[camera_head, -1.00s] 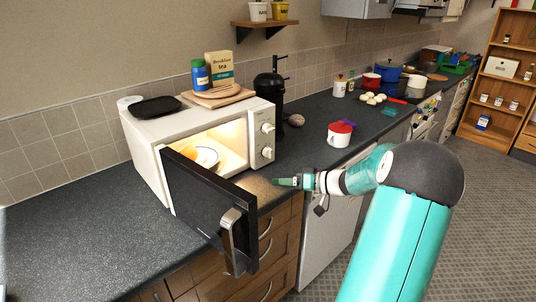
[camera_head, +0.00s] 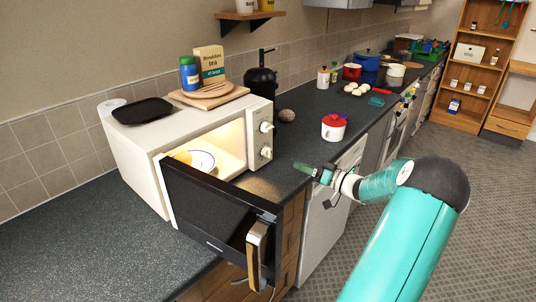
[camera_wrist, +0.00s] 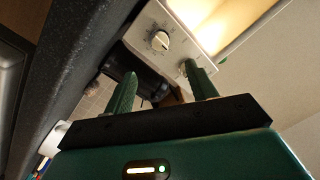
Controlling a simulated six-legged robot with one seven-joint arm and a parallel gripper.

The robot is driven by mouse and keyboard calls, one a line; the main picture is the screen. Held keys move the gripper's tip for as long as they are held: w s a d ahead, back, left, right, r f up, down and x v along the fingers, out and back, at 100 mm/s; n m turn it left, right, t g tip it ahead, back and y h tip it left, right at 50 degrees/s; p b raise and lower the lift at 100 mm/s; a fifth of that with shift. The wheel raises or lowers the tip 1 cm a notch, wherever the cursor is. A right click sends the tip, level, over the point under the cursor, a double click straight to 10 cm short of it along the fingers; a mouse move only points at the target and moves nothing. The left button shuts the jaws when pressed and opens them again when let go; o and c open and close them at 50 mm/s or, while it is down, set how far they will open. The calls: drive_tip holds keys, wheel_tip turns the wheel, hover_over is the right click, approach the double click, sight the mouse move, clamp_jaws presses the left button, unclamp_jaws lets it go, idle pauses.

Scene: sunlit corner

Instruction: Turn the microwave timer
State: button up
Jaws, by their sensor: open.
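The white microwave (camera_head: 150,150) stands on the counter with its dark door (camera_head: 215,215) swung open. Its front panel carries two round knobs, an upper one (camera_head: 266,127) and a lower one (camera_head: 266,152); I cannot read which is the timer. In the wrist view, one knob (camera_wrist: 159,41) with dial marks shows clear beyond the fingers. Another knob (camera_wrist: 183,68) is partly hidden behind the right finger. My gripper (camera_head: 303,168) is open and empty, right of and slightly below the knobs, apart from them. Its green fingers also show in the wrist view (camera_wrist: 160,72).
A plate (camera_head: 201,160) sits inside the lit microwave. The open door and its handle (camera_head: 257,250) jut out below left of my gripper. A red-lidded white pot (camera_head: 333,127) and a black coffee maker (camera_head: 260,80) stand behind on the counter.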

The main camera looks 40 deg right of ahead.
sight(271, 154)
drive_tip(key=w, duration=0.4)
drive_tip(key=w+a, duration=0.1)
drive_tip(key=w, duration=0.4)
drive_tip(key=w+a, duration=0.1)
drive_tip(key=w, duration=0.3)
drive_tip(key=shift+w+a, duration=0.15)
drive_tip(key=shift+w, duration=0.15)
drive_tip(key=c, duration=1)
